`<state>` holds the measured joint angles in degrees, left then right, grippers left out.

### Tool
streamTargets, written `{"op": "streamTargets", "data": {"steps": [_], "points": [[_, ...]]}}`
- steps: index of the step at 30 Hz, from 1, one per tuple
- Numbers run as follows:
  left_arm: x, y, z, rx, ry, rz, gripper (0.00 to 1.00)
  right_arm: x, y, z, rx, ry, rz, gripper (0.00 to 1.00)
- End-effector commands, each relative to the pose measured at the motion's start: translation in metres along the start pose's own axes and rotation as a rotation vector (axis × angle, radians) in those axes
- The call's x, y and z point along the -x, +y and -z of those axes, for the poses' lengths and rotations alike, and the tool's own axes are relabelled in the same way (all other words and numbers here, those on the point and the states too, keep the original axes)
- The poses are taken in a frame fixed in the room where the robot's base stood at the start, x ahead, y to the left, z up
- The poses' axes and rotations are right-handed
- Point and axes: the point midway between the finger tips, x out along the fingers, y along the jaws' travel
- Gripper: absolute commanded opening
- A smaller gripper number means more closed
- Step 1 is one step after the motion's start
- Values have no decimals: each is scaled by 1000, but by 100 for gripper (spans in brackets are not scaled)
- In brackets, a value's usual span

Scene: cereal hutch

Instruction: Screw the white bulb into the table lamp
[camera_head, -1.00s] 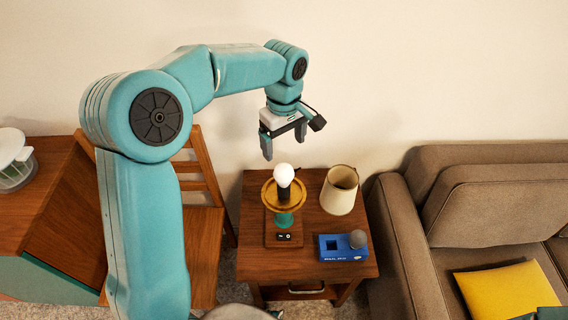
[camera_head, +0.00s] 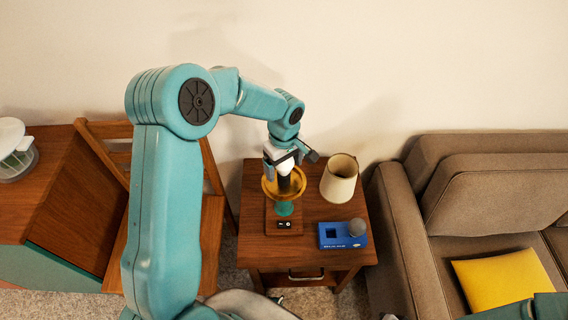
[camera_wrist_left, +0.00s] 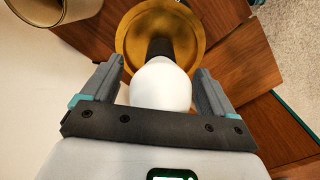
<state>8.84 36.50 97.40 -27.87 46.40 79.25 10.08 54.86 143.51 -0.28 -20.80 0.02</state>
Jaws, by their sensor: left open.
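The table lamp stands on the wooden side table, with a round gold plate (camera_head: 270,187), a teal stem (camera_head: 284,208) and a wooden base with a small switch. The white bulb (camera_wrist_left: 161,86) stands upright at the top of the lamp's dark socket (camera_wrist_left: 160,47); how far it is threaded I cannot tell. My left gripper (camera_head: 284,165) is just above the lamp. In the left wrist view, its fingers (camera_wrist_left: 161,85) are open on both sides of the bulb, with a gap at each side. My right gripper is not in view.
A cream lampshade (camera_head: 339,178) stands right of the lamp. In front of it is a blue box (camera_head: 342,235) with a square opening and a grey bulb (camera_head: 357,227). A chair and cabinet (camera_head: 60,190) are left, a brown sofa (camera_head: 400,230) with a yellow cushion right.

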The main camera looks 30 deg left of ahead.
Motion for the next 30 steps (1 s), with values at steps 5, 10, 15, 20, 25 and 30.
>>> {"op": "streamTargets", "data": {"steps": [5,10,15,20,25,30], "points": [[0,0,0,0,0,0,58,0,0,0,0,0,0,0],[0,0,0,-2,0,0,31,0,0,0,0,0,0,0],[1,0,0,-176,0,1,31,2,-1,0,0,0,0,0],[1,0,0,-339,0,1,31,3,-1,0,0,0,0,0],[0,0,0,-353,0,1,31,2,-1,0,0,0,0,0],[1,0,0,-411,0,1,31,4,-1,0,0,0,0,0]]}}
